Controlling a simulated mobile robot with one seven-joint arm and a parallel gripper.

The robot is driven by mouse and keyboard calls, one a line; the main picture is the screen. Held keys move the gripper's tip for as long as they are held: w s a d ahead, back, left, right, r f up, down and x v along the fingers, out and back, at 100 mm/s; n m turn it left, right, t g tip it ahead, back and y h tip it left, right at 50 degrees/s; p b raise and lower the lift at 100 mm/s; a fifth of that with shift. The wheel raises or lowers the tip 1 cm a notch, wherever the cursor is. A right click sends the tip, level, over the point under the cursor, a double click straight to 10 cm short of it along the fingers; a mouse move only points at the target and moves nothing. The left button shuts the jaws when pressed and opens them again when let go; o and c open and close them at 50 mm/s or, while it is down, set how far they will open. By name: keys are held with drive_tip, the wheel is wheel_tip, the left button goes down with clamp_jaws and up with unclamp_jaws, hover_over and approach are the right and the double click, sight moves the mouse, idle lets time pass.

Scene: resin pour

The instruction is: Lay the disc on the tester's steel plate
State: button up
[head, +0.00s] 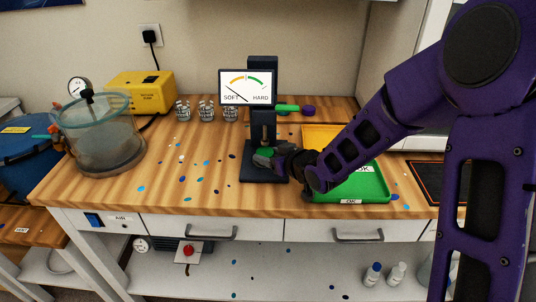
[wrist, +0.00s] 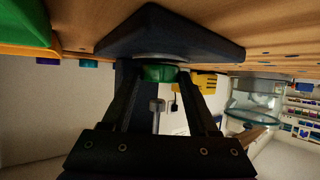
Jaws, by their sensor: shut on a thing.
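The tester (head: 263,66) is a dark stand with a SOFT/HARD dial (head: 246,86) and a green lever at its right side. My gripper (head: 266,155) is at its foot, shut on the green disc (wrist: 160,73). The wrist view is upside down. There the disc lies flat between my fingertips (wrist: 160,77), right against the grey steel plate (wrist: 158,57) on the tester's dark base (wrist: 185,35). I cannot tell whether it rests on the plate or hovers just over it. The tester's plunger (wrist: 157,105) is above the disc. In the head view my gripper mostly hides the plate.
A green tray (head: 377,192) marked OK and an orange tray (head: 318,133) are right of the tester, under my arm. Several small cups (head: 207,111) stand behind left. A glass vacuum chamber (head: 103,140) and a yellow pump (head: 142,92) are at left. Small discs or spots dot the bench.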

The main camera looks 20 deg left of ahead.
drive_tip(key=shift+f, duration=0.2)
drive_tip(key=o, duration=1.3)
drive_tip(key=shift+o, duration=0.2)
drive_tip(key=shift+r, duration=0.1)
drive_tip(key=shift+r, duration=0.25)
drive_tip(key=p+v, duration=0.2)
drive_tip(key=v, duration=0.9)
drive_tip(key=shift+w, duration=0.1)
drive_tip(key=shift+s+d+r, duration=0.1)
drive_tip(key=shift+s+d, duration=0.25)
